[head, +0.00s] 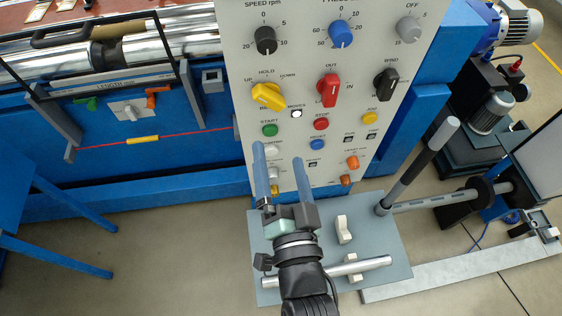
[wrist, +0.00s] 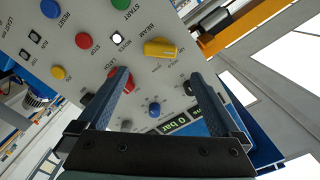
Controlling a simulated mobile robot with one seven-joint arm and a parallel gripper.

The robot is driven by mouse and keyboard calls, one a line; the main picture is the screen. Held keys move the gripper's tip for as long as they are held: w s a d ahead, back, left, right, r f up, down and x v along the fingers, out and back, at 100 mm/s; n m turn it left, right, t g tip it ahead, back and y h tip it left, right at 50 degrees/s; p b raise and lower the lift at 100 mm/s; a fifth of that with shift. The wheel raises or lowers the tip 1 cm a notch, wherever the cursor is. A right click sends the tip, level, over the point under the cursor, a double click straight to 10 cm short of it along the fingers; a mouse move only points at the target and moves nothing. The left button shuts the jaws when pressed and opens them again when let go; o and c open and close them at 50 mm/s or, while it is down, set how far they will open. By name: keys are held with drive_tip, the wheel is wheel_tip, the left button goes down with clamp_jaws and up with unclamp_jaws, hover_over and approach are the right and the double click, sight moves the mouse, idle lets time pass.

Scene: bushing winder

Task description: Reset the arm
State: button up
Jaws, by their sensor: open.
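My gripper (head: 281,172) is open and empty. It is in the lower middle of the head view, its two blue fingers apart and pointing up toward the control panel (head: 315,108). In the wrist view the fingers of my gripper (wrist: 168,96) frame part of the panel, with a blue knob (wrist: 154,110) between them. The left finger covers part of the red switch (wrist: 108,88). From these views I cannot tell how far the fingertips are from the panel.
The panel carries a yellow selector (head: 267,95), a red selector (head: 328,90), a black selector (head: 386,84) and several buttons. A grey plate (head: 385,255) with a lever (head: 425,165) lies below. The blue winder (head: 190,150) with metal rollers stands left. Open floor (head: 150,255) lies lower left.

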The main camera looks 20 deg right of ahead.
idle(0.4)
drive_tip(key=w+a+r+n+t+y, duration=0.1)
drive_tip(key=w+a+r+n+t, duration=0.15)
drive_tip(key=r, duration=0.55)
drive_tip(key=w+a+r+n+t+y, duration=0.1)
drive_tip(key=w+a+r+n, duration=0.15)
drive_tip(key=r, duration=0.65)
drive_tip(key=w+a+r+n+t+y, duration=0.1)
drive_tip(key=w+r+n+t, duration=0.15)
drive_tip(key=r, duration=0.55)
drive_tip(key=s+a+r+n+t+y, duration=0.1)
drive_tip(key=s+a+r+n+t, duration=0.1)
drive_tip(key=r, duration=0.9)
drive_tip(key=s+a+r+n+t+y, duration=0.1)
drive_tip(key=s+a+r, duration=0.3)
drive_tip(key=r, duration=0.7)
drive_tip(key=shift+s+a+r+n+t, duration=0.15)
drive_tip(key=shift+s+r+n+t, duration=0.1)
drive_tip(key=shift+s+n+t, duration=0.4)
drive_tip(key=shift+w, duration=0.2)
